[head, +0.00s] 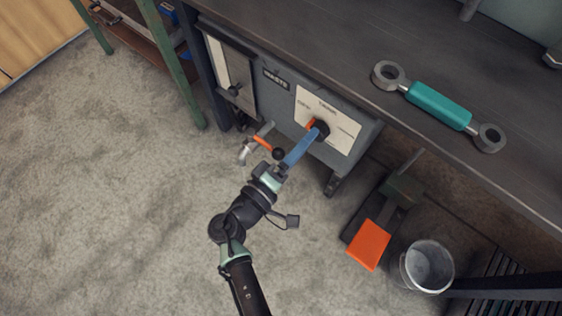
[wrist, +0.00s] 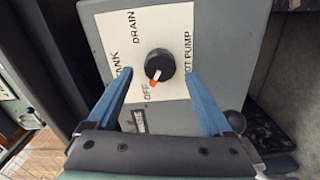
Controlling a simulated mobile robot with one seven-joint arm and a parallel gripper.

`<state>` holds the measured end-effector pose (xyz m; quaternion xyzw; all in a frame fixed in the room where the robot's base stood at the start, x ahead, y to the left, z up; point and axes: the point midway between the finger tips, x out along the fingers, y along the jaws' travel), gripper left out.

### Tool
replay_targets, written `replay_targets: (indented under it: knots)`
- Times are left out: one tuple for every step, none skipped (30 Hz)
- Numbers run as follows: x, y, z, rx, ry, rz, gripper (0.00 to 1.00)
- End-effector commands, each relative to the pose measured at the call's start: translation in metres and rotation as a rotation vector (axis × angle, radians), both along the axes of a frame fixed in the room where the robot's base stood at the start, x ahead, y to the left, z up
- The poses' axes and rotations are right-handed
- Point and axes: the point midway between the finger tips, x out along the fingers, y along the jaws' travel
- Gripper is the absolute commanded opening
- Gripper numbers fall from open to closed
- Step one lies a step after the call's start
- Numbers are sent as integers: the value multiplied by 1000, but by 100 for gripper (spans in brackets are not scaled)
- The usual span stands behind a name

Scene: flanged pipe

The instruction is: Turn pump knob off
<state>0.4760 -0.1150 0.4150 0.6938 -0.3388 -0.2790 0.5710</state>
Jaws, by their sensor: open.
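The black pump knob (wrist: 159,65) is on a white label plate (wrist: 112,28) on the front of a grey cabinet. Its orange pointer (wrist: 153,83) points down in the wrist view, toward the word OFF. TANK, DRAIN and a partly hidden PUMP label show around it. My gripper (wrist: 158,73) is open, with one blue finger on each side of the knob and gaps between. In the head view, my gripper (head: 317,128) reaches the knob (head: 322,130), which the fingers partly cover. Depth of the fingertips around the knob is hard to tell.
A dark workbench (head: 300,45) overhangs the cabinet (head: 283,95). A teal-handled tool (head: 440,104) lies on it. An orange-handled tap (head: 247,152) sticks out left of my gripper. An orange foot pedal (head: 369,244) and a metal bucket (head: 428,266) stand at right. The floor at left is clear.

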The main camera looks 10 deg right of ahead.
Motion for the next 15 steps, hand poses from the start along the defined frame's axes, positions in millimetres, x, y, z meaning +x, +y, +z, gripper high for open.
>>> replay_targets:
  knots:
    - [-7,11,3,0,3,5,85]
    - [-11,16,4,0,4,5,85]
    - [-17,23,4,-1,4,5,85]
    - [-21,29,3,-1,4,6,85]
    - [-25,35,3,0,3,6,85]
    - [-31,41,4,-1,3,5,85]
    - [-35,46,4,-1,3,5,85]
    - [-38,51,3,-1,3,6,85]
    - [-43,57,3,0,2,4,85]
    - [-47,61,3,0,2,5,85]
    - [-50,65,3,-2,2,4,85]
    - [-53,69,2,-2,2,4,85]
    - [-56,73,2,-2,2,4,85]
    - [-58,75,2,-1,2,4,85]
    - [-60,77,1,-2,1,2,85]
